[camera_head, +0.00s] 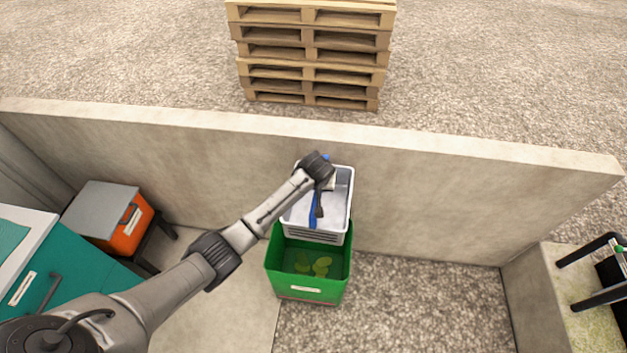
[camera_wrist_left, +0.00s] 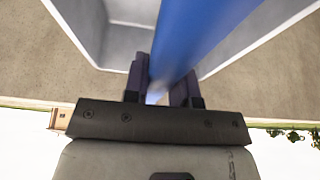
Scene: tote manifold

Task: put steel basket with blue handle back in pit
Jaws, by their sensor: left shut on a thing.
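The steel basket (camera_head: 336,216) is a light grey, slotted box with a blue handle (camera_head: 313,212) across its top. It is beside the concrete wall, behind the green crate and partly overlapping its rear edge in the head view. My left gripper (camera_head: 319,200) is shut on the blue handle. In the left wrist view the handle (camera_wrist_left: 190,45) runs between the dark fingers (camera_wrist_left: 160,88), with the basket's grey walls (camera_wrist_left: 125,40) around it. Whether the basket hangs or rests on something is hidden. My right gripper is not in view. No pit can be clearly made out.
A green crate (camera_head: 310,290) with yellow-green things inside stands on the gravel. The concrete wall (camera_head: 430,180) runs behind. An orange box with a grey lid (camera_head: 125,235) and a teal cabinet (camera_head: 75,275) are at left. Pallets (camera_head: 312,50) stand beyond the wall. Gravel at right is clear.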

